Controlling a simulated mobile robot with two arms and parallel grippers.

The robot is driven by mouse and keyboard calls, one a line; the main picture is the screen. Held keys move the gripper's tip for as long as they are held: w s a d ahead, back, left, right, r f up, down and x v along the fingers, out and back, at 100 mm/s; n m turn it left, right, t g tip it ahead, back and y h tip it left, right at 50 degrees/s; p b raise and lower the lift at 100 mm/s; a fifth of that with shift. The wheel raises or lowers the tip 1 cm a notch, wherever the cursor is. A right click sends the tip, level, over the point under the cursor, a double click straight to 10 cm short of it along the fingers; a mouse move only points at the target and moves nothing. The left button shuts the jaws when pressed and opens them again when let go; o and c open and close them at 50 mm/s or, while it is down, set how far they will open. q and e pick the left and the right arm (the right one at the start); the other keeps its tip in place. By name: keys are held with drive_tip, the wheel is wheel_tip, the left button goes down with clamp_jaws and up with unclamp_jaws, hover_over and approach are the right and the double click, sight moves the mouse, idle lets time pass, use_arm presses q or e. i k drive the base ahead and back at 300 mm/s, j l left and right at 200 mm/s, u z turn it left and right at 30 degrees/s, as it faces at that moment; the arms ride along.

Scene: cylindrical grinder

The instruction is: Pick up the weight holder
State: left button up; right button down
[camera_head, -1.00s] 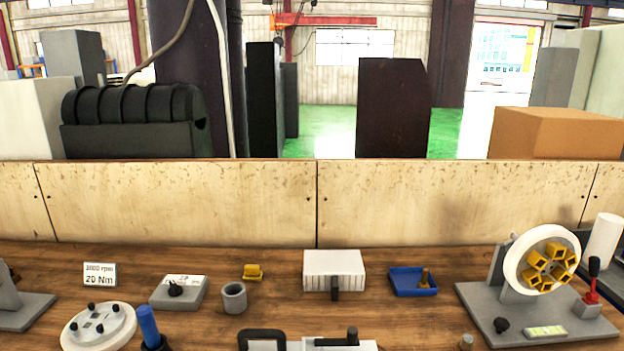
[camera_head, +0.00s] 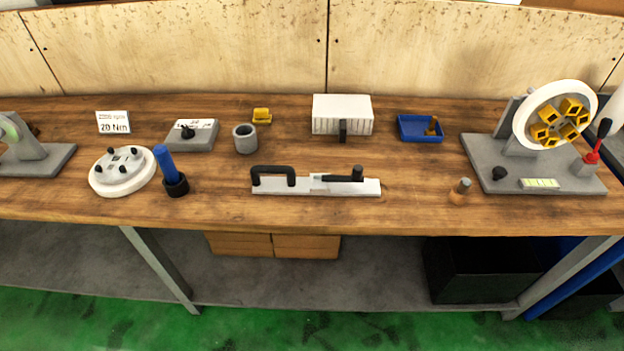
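Several small items lie on the wooden workbench (camera_head: 400,205), and I cannot tell for sure which one is the weight holder. Candidates are a small yellow block (camera_head: 261,116) at the back, a blue tray (camera_head: 408,131) with a brownish-yellow piece (camera_head: 432,127) in it, and a small brown piece with a grey top (camera_head: 460,191) near the front edge. A grey hollow cylinder (camera_head: 245,140) stands left of centre. Neither of my grippers is in view.
A white disc with black knobs (camera_head: 122,172), a blue-handled tool in a black cup (camera_head: 170,172) and a grey box (camera_head: 191,135) are left. A long bar with black handles (camera_head: 316,186) lies front centre. A white box (camera_head: 342,115) and a wheel stand (camera_head: 535,178) stand behind and right.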

sight(291, 185)
drive_tip(key=l, duration=0.65)
drive_tip(key=k+l+u, duration=0.1)
drive_tip(key=l, duration=1.15)
